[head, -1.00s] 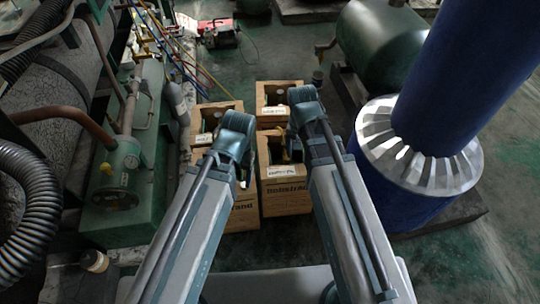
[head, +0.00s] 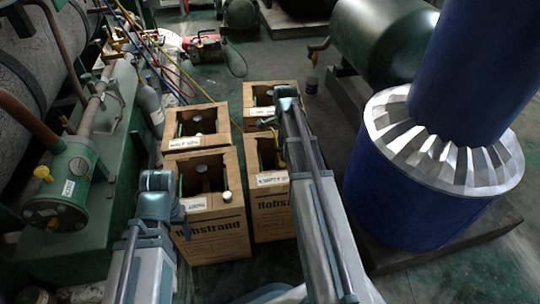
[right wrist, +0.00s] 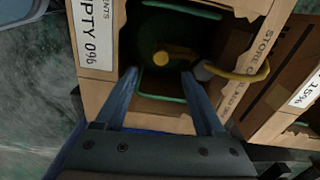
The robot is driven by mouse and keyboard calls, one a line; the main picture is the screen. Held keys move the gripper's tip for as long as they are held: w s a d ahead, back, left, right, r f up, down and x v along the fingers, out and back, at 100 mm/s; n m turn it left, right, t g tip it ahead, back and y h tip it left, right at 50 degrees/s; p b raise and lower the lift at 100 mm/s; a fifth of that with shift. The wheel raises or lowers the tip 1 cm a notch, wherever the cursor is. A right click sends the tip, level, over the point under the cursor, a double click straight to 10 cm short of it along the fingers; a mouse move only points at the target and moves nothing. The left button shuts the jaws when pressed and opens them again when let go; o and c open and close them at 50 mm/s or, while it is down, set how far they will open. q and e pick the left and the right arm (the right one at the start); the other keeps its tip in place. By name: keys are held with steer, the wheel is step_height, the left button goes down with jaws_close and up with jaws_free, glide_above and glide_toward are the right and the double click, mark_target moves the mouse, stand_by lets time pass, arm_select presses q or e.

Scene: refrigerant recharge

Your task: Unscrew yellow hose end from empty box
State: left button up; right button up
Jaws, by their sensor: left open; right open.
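The empty box (head: 272,205) is an open cardboard carton at the front right of the group; its label (right wrist: 95,22) reads EMPTY 0% in the right wrist view. Inside, that view shows a dark green cylinder with a yellow knob (right wrist: 161,59). A yellow hose (right wrist: 245,74) bends over the box wall and ends in a grey fitting (right wrist: 203,71) beside my right finger. Whether it is joined to the valve is unclear. My right gripper (right wrist: 163,92) is open, its fingers reaching into the box opening around nothing. My left gripper (head: 182,214) is open beside the front left box.
Three other cartons stand close by: front left (head: 212,235), back left (head: 184,118) and back right (head: 257,96). A blue column (head: 410,190) stands at right. Green machinery (head: 75,180) lines the left. A red device (head: 205,45) lies beyond.

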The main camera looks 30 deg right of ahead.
mark_target(282, 164)
steer(key=shift+w+f, duration=0.1)
step_height(282, 164, down, 10)
steer(key=b, duration=0.9)
steer(key=shift+r, duration=0.7)
steer(key=shift+f, duration=0.1)
jaws_close()
stand_by(0.7)
